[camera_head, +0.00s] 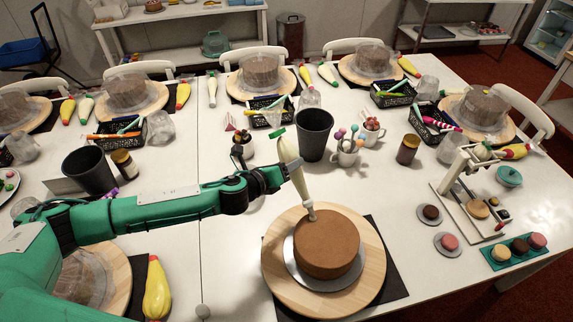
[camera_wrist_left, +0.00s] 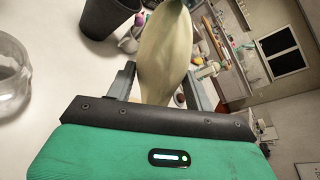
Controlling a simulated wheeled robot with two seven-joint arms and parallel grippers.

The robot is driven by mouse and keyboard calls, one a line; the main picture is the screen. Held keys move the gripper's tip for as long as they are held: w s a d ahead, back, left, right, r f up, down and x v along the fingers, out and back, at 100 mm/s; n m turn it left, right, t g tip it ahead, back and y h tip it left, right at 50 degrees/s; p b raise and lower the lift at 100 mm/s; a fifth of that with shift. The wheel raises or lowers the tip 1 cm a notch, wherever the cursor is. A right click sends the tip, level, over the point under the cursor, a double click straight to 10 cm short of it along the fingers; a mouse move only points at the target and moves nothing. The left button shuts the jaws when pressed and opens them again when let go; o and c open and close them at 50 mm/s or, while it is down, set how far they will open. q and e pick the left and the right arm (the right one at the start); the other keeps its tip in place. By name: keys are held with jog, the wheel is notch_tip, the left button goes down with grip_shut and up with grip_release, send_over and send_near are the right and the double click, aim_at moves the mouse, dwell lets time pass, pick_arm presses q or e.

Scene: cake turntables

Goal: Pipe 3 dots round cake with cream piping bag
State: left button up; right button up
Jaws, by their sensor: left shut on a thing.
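The round brown cake (camera_head: 327,243) sits on a silver board (camera_head: 297,270) on the wooden turntable (camera_head: 279,284), on a dark mat. My left gripper (camera_head: 278,174) is shut on the cream piping bag (camera_head: 292,163) above the cake's far left side. The bag is pale, tilted, with its tip pointing down at the cake's upper left edge; I cannot tell whether the tip touches. In the left wrist view the bag (camera_wrist_left: 163,58) stands between the fingers (camera_wrist_left: 160,88). No cream dots show on the visible cake top. My right gripper is not in view.
A black bin (camera_head: 314,135), a cup of coloured tools (camera_head: 346,150) and a brown jar (camera_head: 408,149) stand behind the turntable. Small cakes and a white stand (camera_head: 468,193) are at the right. A yellow bag (camera_head: 157,290) lies at lower left. The table between turntable and stand is mostly clear.

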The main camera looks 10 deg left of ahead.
aim_at(289, 156)
pick_arm(q)
jog(key=shift+r, duration=0.15)
dwell(0.6)
jog(key=o, duration=0.4)
jog(key=shift+c, duration=0.2)
notch_tip(289, 156, up, 3)
jog(key=p, duration=0.4)
